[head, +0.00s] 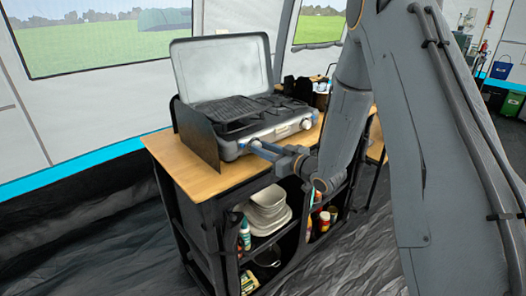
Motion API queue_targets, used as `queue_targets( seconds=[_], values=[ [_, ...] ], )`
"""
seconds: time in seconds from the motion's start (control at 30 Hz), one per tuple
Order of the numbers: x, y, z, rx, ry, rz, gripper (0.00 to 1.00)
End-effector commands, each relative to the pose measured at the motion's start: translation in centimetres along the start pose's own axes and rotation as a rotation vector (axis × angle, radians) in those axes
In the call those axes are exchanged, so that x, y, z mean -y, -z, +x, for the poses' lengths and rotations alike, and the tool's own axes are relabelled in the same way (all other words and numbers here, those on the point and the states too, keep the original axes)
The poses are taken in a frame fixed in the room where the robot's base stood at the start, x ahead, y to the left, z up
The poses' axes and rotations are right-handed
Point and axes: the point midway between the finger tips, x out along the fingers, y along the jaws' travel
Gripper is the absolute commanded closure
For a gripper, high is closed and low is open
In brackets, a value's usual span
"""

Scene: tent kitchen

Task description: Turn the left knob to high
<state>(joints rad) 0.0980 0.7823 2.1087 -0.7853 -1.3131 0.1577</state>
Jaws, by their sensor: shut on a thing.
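A grey camping stove (250,95) with its lid raised stands on the wooden top of a kitchen stand. Its front panel carries knobs. The right knob (305,124) is in plain view. My gripper (255,147) reaches the front panel at its left part and is shut at the place of the left knob. The left knob is mostly hidden behind the fingers, so its setting cannot be read.
The wooden top (190,172) has bare room left of the stove. Shelves below hold stacked white dishes (268,205) and several bottles. A dark pot (322,95) stands right of the stove. Tent walls are close behind.

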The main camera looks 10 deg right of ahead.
Motion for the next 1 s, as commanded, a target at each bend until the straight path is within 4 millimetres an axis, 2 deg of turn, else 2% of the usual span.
queue_targets(
  seconds=[0.4, 0.97, 1.0],
  values=[
    [0.11, 0.02, 0.01, 0.009, -0.015, -0.193, 0.96],
    [0.12, 0.08, 0.01, 0.01, -0.016, -0.221, 0.96],
    [0.12, 0.08, 0.01, 0.01, -0.016, -0.221, 0.69]
  ],
)
